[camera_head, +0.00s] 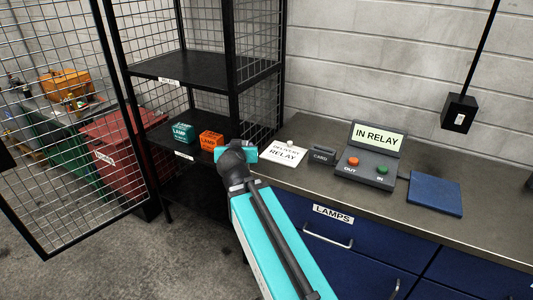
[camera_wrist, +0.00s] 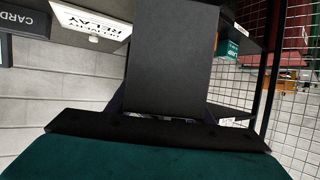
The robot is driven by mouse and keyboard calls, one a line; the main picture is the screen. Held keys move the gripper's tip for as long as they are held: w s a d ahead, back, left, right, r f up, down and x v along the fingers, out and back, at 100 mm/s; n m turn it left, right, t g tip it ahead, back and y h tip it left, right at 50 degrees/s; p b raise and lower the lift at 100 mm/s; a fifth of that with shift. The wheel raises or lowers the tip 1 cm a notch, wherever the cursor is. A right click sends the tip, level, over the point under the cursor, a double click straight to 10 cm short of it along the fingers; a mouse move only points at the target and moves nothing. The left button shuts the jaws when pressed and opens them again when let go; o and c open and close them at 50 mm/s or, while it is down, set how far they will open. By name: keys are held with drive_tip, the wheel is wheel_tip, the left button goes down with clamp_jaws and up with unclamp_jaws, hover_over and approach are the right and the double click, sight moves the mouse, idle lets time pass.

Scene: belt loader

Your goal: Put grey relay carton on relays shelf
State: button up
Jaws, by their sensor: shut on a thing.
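My gripper (camera_head: 238,152) is at the cage rack's front right corner, beside the counter end. In the wrist view a plain dark grey block, which I take for the grey relay carton (camera_wrist: 172,60), stands out from the jaws, and my gripper is shut on it. No label shows on its face. It hides the fingertips, and in the head view I cannot make it out. The rack has an upper shelf (camera_head: 200,68) that looks empty and a middle shelf (camera_head: 160,137). Their small labels are too small to read.
A teal lamp carton (camera_head: 183,132) and an orange carton (camera_head: 211,140) stand on the middle shelf, left of my gripper. The mesh door (camera_head: 75,120) is open to the left. The counter holds a relay delivery card (camera_head: 283,154), a card reader (camera_head: 321,154) and an "IN RELAY" console (camera_head: 378,138).

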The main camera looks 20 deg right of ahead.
drive_tip(key=w+a+r+n+t+y, duration=0.1)
drive_tip(key=w+a+r+n+y, duration=0.2)
drive_tip(key=a+r+n+y, duration=0.1)
wheel_tip(320, 180, up, 3)
drive_tip(key=a+y, duration=0.1)
drive_tip(key=a, duration=0.1)
drive_tip(key=shift+a, duration=0.35)
